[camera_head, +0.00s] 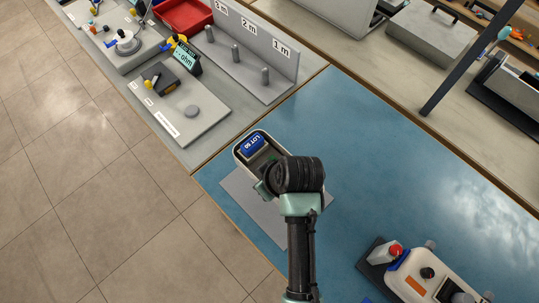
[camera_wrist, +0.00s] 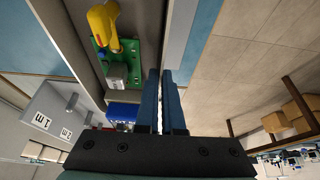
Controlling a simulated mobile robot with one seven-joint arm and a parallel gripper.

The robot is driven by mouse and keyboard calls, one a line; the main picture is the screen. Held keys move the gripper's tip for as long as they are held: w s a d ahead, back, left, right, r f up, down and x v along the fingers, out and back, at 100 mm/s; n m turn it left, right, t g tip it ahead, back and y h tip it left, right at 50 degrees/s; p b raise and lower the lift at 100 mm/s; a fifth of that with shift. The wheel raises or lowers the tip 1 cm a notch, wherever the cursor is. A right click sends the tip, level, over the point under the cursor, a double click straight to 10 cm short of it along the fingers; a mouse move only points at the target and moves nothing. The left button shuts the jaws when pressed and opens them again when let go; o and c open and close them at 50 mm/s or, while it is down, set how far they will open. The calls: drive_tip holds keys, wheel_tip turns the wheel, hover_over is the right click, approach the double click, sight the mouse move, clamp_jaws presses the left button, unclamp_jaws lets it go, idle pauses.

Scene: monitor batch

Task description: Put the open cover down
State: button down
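The open cover (camera_head: 239,150) is a pale shell with a dark-edged hollow, seen in the head view at the edge of the blue table. Inside it are a blue block marked LOT 50 (camera_head: 254,144) and a green board (camera_wrist: 122,62) with a yellow part (camera_wrist: 103,25). In the wrist view my gripper (camera_wrist: 163,73) has its two dark blue fingers close together on the cover's long side wall (camera_wrist: 178,35), one inside and one outside. In the head view my wrist hides part of the cover. I cannot tell its height above the table.
A flat grey mat (camera_head: 243,189) lies on the blue table (camera_head: 360,150) beneath and beside my arm. A white device with a red knob (camera_head: 396,249) stands at lower right. A grey board (camera_head: 185,118) and a stand with posts (camera_head: 236,54) are on the neighbouring bench. The middle of the blue table is clear.

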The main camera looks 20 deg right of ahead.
drive_tip(key=shift+s+f, duration=0.2)
drive_tip(key=shift+f, duration=4.25)
drive_tip(key=c, duration=1.5)
unclamp_jaws()
drive_tip(key=shift+a+f, duration=0.1)
drive_tip(key=shift+f, duration=0.15)
drive_tip(key=o, duration=0.5)
drive_tip(key=shift+r, duration=0.1)
drive_tip(key=shift+c, duration=0.2)
drive_tip(key=v, duration=1.2)
